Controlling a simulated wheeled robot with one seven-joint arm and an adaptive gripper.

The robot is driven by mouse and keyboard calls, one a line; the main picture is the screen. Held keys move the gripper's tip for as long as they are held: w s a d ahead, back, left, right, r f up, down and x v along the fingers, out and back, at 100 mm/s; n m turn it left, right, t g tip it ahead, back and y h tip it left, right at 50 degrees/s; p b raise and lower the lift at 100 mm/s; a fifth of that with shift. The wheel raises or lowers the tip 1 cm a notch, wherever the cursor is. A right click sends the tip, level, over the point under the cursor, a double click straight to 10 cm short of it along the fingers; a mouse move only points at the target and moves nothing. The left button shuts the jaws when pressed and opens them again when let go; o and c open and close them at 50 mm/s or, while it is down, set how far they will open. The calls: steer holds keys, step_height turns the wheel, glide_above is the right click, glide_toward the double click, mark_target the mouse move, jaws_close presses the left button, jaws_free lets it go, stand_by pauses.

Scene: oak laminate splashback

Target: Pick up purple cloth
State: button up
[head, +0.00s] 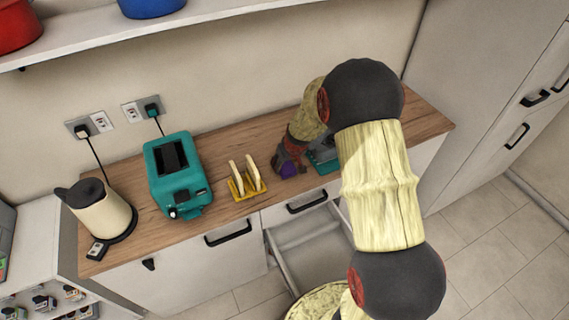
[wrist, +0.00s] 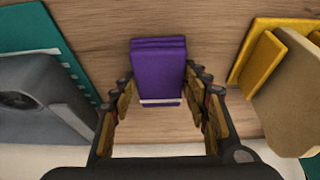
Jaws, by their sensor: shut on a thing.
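The purple cloth (wrist: 158,70) is a small folded block in the wrist view, with a pale stripe near its lower edge. I cannot tell whether the cloth still touches the counter. The arm hides part of the counter in the head view.
A yellow rack (head: 245,184) with bread slices stands left of my gripper. A teal toaster (head: 178,174) and a cream kettle (head: 98,207) are further left. A teal and grey object (head: 323,157) sits close on the right. A shelf (head: 120,30) runs above.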

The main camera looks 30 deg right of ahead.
step_height(320, 180, up, 4)
steer(key=shift+f+p, duration=0.2)
steer(key=shift+p, duration=0.6)
steer(key=s+r, duration=0.1)
steer(key=r, duration=0.1)
steer(key=s+d+r, duration=0.1)
steer(key=s+r, duration=0.2)
steer(key=shift+s+d+r+p, duration=0.2)
steer(key=shift+d+r+p, duration=0.15)
steer(key=shift+r+p, duration=0.05)
steer(key=s+d+r, duration=0.3)
steer(key=s+r, duration=0.1)
steer(key=s, duration=0.4)
steer(key=shift+s, duration=0.4)
steer(key=o, duration=0.6)
steer(key=c, duration=0.5)
